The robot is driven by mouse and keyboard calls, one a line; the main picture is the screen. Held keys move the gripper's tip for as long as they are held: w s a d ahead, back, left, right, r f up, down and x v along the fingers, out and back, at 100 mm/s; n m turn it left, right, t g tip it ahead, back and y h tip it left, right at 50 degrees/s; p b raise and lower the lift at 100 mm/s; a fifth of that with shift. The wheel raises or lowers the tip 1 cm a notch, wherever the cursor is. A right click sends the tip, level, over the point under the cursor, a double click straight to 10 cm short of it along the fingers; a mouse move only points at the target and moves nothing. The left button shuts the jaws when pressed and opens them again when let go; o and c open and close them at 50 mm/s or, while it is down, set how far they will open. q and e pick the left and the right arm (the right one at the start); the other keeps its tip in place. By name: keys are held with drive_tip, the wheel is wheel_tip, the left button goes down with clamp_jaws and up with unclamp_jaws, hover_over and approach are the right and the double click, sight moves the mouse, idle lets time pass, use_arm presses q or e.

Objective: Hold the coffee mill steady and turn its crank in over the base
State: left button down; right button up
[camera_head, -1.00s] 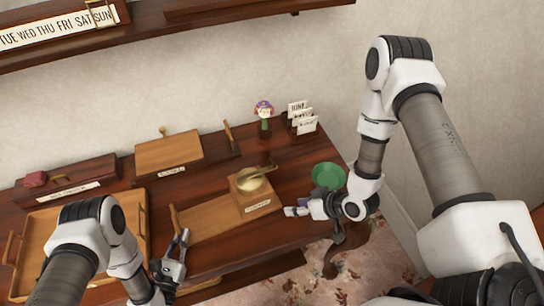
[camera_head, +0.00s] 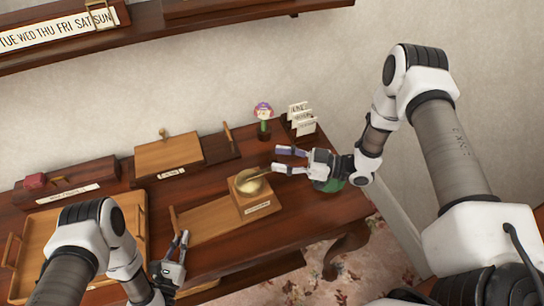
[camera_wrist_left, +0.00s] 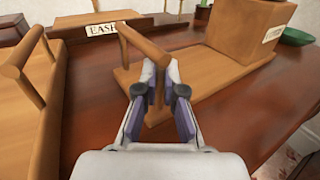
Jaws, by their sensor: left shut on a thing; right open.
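The coffee mill (camera_head: 248,198) is a wooden box with a brass top, standing at the right end of a long wooden base board (camera_head: 205,223). Its brass crank (camera_head: 263,176) points right, beyond the box; its knob end is hidden by my right gripper. My left gripper (camera_wrist_left: 160,82) is shut on the wooden handle (camera_wrist_left: 146,45) at the board's left end; it also shows in the head view (camera_head: 181,246). My right gripper (camera_head: 282,159) is open, its fingers pointing left at the crank's outer end. I cannot tell whether it touches.
A green bowl (camera_head: 328,186) sits partly hidden under my right gripper. A flower figure (camera_head: 263,120) and a card holder (camera_head: 301,122) stand behind. A wooden tray (camera_head: 140,211) lies left of the board, and a labelled wooden box (camera_head: 168,152) stands behind. The table's front edge is close.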

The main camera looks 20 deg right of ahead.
drive_tip(key=shift+x, duration=1.2)
clamp_jaws()
drive_tip(key=shift+s+a+m+t+h, duration=0.15)
drive_tip(key=shift+s+m+t+h, duration=0.55)
drive_tip(key=shift+m+t+h, duration=0.4)
drive_tip(key=shift+s+a+m+t+h, duration=0.2)
drive_tip(key=shift+s+m+t+h, duration=0.5)
drive_tip(key=shift+m+t+h, duration=0.4)
drive_tip(key=shift+s+a+m+t+h, duration=0.15)
drive_tip(key=shift+s+m+t+h, duration=0.5)
drive_tip(key=shift+m+t+h, duration=0.4)
drive_tip(key=shift+h, duration=0.25)
